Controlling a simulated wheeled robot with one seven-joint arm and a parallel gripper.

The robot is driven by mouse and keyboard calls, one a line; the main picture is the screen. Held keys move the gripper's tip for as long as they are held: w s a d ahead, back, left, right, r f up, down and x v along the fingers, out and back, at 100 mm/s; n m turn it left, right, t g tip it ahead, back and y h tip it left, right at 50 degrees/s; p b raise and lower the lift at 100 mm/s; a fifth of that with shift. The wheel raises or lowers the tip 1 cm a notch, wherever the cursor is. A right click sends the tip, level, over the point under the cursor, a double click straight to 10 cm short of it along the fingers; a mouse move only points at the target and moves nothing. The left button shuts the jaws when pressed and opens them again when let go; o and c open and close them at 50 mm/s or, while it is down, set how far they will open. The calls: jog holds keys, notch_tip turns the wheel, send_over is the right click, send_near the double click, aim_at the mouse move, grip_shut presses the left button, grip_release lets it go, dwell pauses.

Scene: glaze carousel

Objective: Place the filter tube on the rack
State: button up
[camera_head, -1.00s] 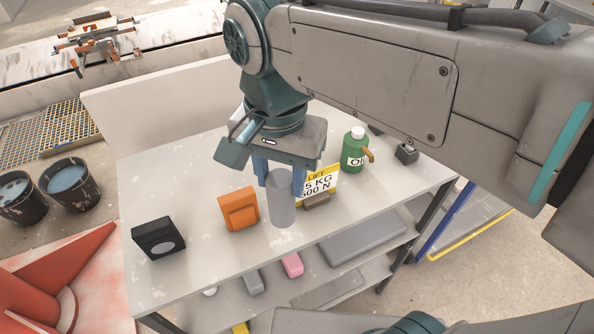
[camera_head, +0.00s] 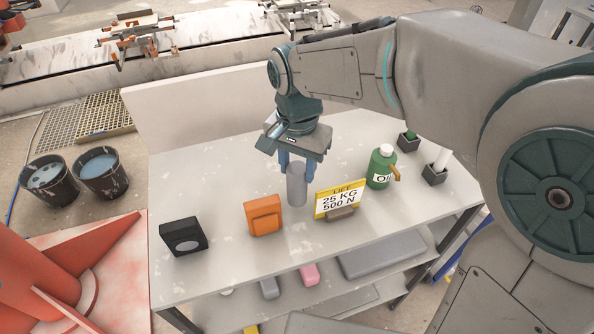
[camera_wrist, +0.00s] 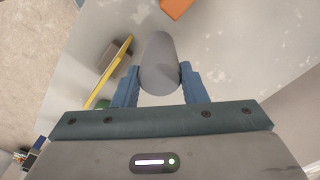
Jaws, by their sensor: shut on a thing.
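The filter tube, a plain grey cylinder (camera_head: 297,190), is upright between the fingers of my gripper (camera_head: 298,168), which is shut on it. In the wrist view the tube (camera_wrist: 159,62) sits between the two blue fingers (camera_wrist: 160,85). Its lower end is at or just above the pale table top; I cannot tell whether it touches. The table with shelves below (camera_head: 225,268) may be the rack; no other thing clearly reads as one.
An orange box (camera_head: 263,215) is left of the tube, a black box (camera_head: 183,236) farther left. A yellow-white sign (camera_head: 340,198) stands close right. Beyond are a green bottle (camera_head: 381,167) and two dark square holders (camera_head: 434,175) (camera_head: 408,140). The table behind the tube is clear.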

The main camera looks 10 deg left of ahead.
jog(key=shift+f, duration=1.2)
jog(key=shift+f, duration=0.1)
jog(key=o, duration=1.2)
jog(key=shift+o, duration=0.2)
notch_tip(320, 180, up, 12)
jog(key=shift+r, duration=0.15)
jog(key=s+d+f+n+t, duration=0.1)
jog(key=s+d+f, duration=0.1)
jog(key=d, duration=0.6)
jog(key=s+d+f+t, duration=0.1)
jog(key=s+d+f, duration=0.2)
jog(key=d, duration=0.5)
jog(key=s+d+f+n+t, duration=0.1)
jog(key=s+d+f, duration=0.2)
jog(key=d, duration=0.6)
jog(key=shift+f+n, duration=0.3)
jog(key=shift+f, duration=0.5)
